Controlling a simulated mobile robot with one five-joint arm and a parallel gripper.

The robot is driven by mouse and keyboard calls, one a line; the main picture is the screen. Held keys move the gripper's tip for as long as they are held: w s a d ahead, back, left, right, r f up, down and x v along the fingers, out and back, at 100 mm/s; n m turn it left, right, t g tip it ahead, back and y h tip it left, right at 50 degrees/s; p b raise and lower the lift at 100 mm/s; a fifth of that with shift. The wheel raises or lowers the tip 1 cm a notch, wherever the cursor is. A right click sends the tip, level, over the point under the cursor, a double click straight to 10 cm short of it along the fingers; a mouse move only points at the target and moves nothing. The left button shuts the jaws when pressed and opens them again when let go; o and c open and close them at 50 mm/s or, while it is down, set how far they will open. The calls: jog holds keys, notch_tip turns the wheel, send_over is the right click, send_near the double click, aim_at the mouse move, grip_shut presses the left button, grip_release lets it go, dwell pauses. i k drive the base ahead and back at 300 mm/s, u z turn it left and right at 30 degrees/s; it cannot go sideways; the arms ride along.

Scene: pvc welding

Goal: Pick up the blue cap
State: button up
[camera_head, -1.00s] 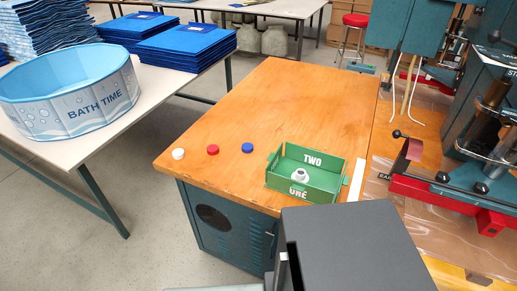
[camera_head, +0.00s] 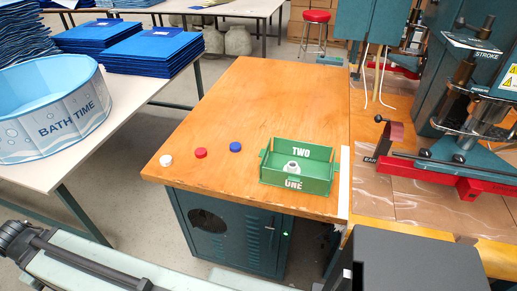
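The blue cap (camera_head: 235,147) lies on the wooden bench top (camera_head: 255,105), near its front left part. It is the rightmost of three small caps in a slanting row, with the red cap (camera_head: 201,153) to its left and the white cap (camera_head: 166,160) nearest the bench's left corner. The blue cap stands clear of the others and just left of the green box (camera_head: 318,186). The box is marked ONE and TWO and holds a white fitting (camera_head: 292,167).
A white table (camera_head: 75,158) with a blue BATH TIME tub (camera_head: 55,112) stands to the left, across a floor gap. A red and teal machine (camera_head: 430,172) is on the right. The bench behind the caps is clear.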

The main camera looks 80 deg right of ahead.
aim_at(234, 146)
jog(key=z, duration=0.3)
jog(key=i, duration=1)
jog(key=u, duration=0.05)
